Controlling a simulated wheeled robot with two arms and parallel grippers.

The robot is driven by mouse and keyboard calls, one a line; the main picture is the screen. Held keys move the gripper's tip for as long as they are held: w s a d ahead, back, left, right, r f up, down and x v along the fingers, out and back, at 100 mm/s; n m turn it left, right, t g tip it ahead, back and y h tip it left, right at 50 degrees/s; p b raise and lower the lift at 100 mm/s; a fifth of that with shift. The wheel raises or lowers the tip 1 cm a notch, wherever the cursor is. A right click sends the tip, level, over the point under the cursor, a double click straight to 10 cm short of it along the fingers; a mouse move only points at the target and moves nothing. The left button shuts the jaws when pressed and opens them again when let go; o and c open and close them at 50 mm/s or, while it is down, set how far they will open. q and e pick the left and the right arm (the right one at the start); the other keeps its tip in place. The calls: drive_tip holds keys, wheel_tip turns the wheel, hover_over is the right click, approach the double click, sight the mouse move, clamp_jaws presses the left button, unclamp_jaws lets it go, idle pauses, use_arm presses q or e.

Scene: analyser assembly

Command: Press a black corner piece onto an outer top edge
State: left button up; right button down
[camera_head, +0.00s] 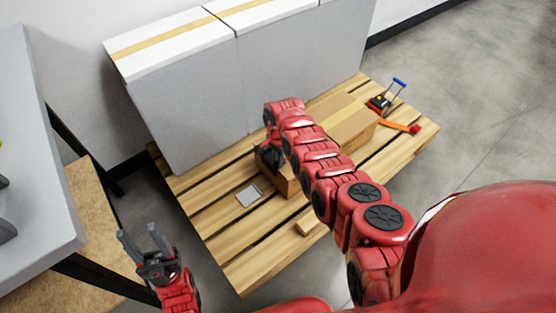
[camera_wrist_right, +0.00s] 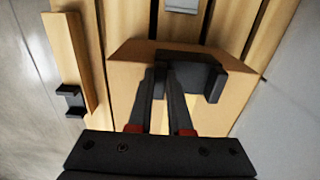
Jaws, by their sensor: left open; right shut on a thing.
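My right gripper (camera_wrist_right: 170,80) is shut on a black corner piece (camera_wrist_right: 207,72), an angular bracket seen in the right wrist view. The piece is over an open-looking brown box (camera_wrist_right: 130,70); I cannot tell whether they touch. In the head view my right gripper (camera_head: 270,155) is at this brown box (camera_head: 292,186), low in front of the tall white-topped grey boxes (camera_head: 190,110). Those boxes have long outer top edges with a tan strip along the top. My left gripper (camera_head: 145,250) is open and empty, off the pallet at the lower left.
The wooden pallet (camera_head: 218,222) bears a small grey plate (camera_head: 249,195), a wood block (camera_head: 308,226) and a taped carton (camera_head: 345,122). A strapping tool (camera_head: 380,102) and an orange strap (camera_head: 398,126) lie at the right. A grey table stands left. Floor at right is clear.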

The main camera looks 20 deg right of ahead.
drive_tip(key=c, duration=0.8)
unclamp_jaws()
drive_tip(key=shift+o, duration=0.2)
drive_tip(key=shift+r, duration=0.25)
wheel_tip(320, 180, up, 3)
drive_tip(key=p, duration=0.3)
drive_tip(key=shift+f, duration=0.15)
wheel_tip(320, 180, up, 4)
drive_tip(key=p, duration=0.3)
drive_tip(key=shift+f, duration=0.1)
